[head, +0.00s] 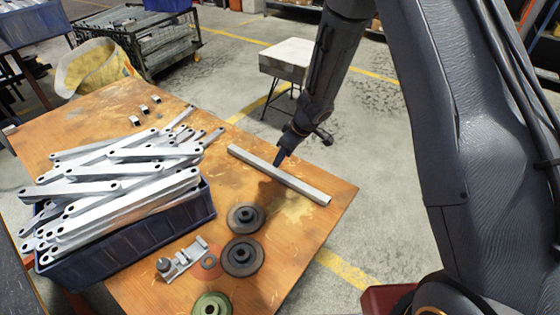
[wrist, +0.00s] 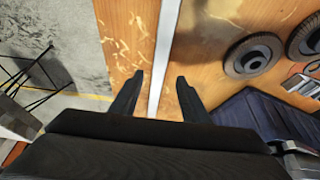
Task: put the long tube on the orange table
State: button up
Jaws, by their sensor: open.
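The long tube (head: 300,184) is a pale grey square bar lying on the orange table (head: 120,100), near its far right edge. My gripper (head: 279,160) reaches down to the tube near its middle. In the wrist view, my gripper (wrist: 158,82) is open, with one finger on each side of the tube (wrist: 164,50). The orange table top (wrist: 205,40) shows on both sides of it. I cannot tell whether the fingers touch the tube.
A dark blue crate (head: 135,232) heaped with galvanized brackets stands on the table's left. Dark round discs (head: 243,256), a green disc (head: 211,304) and a small metal fixture (head: 180,262) lie near the front. A pale-topped stool (head: 288,58) stands beyond the table.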

jog(key=shift+p+v, duration=0.4)
jog(key=shift+v, duration=1.25)
jog(key=s+d+r+m+t+h, duration=0.1)
jog(key=s+d+r+m+h, duration=0.15)
jog(key=d+r, duration=0.6)
jog(key=s+d+r+m+t+h, duration=0.1)
jog(key=s+d+r+m+h, duration=0.2)
jog(key=d+r, duration=0.55)
jog(key=s+r+m+g+y, duration=0.1)
jog(key=s+r+m+g, duration=0.1)
jog(key=s, duration=1)
jog(key=s+a+r+m+g+y, duration=0.1)
jog(key=s+r+m+g, duration=0.1)
jog(key=s, duration=1)
jog(key=shift+s+r+m+g, duration=0.3)
jog(key=shift+r+m+g, duration=0.15)
jog(key=shift+m, duration=0.2)
jog(key=shift+a, duration=0.1)
jog(key=r+p, duration=0.2)
jog(key=p, duration=0.1)
jog(key=r+p, duration=0.1)
jog(key=p, duration=0.3)
jog(key=s+r+p, duration=0.1)
jog(key=r+p, duration=0.1)
jog(key=p, duration=0.1)
jog(key=shift+a+r, duration=0.15)
jog(key=shift+r, duration=0.2)
